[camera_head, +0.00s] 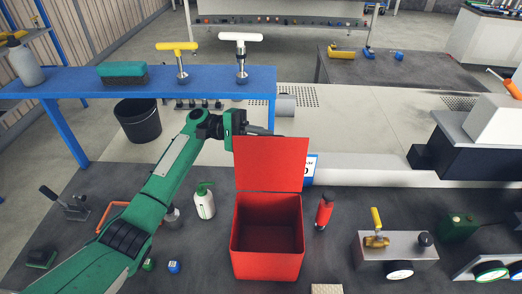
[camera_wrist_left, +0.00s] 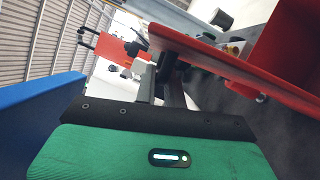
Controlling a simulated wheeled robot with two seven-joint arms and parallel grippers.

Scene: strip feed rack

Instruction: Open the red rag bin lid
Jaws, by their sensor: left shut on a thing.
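The red rag bin (camera_head: 268,262) stands on the dark table in the middle of the head view, and its inside is open to view and looks empty. Its red lid (camera_head: 271,163) stands upright along the bin's far edge. My left gripper (camera_head: 268,132) is at the lid's top edge, shut on the lid; the lid hides part of the fingers. In the left wrist view the lid (camera_wrist_left: 235,68) runs as a slanting red panel from the gripper's fingers (camera_wrist_left: 165,82). My right gripper is in neither view.
A white spray bottle (camera_head: 204,202) stands left of the bin and a red bottle (camera_head: 324,211) stands right of it. A metal box with a yellow-handled valve (camera_head: 376,241) is farther right. A blue bench (camera_head: 215,82) is behind, with a black bucket (camera_head: 138,121) below it.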

